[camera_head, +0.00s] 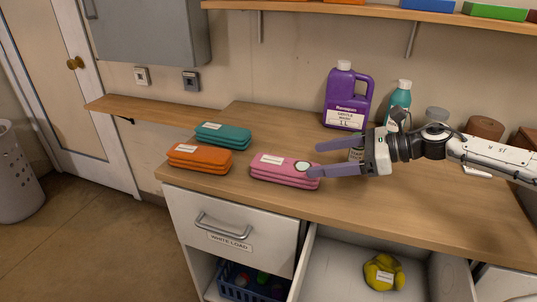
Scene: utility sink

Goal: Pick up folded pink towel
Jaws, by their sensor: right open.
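The folded pink towel (279,173) lies flat on the wooden counter (240,200), with a white label and a round pale disc near its right end. My right gripper (314,159) reaches in from the right at the towel's right end. Its jaws are open, one finger above and behind the towel's end, the other at the front right end, overlapping it in the picture. I cannot tell whether that finger touches the towel. A small jar stands partly hidden behind the gripper. My left gripper is not in view.
An orange folded towel (199,158) and a teal folded towel (223,134) lie left of the pink one. A purple jug (346,98) and teal bottle (400,97) stand behind my gripper. Below, an open drawer holds a yellow cloth (382,271). The front right counter is clear.

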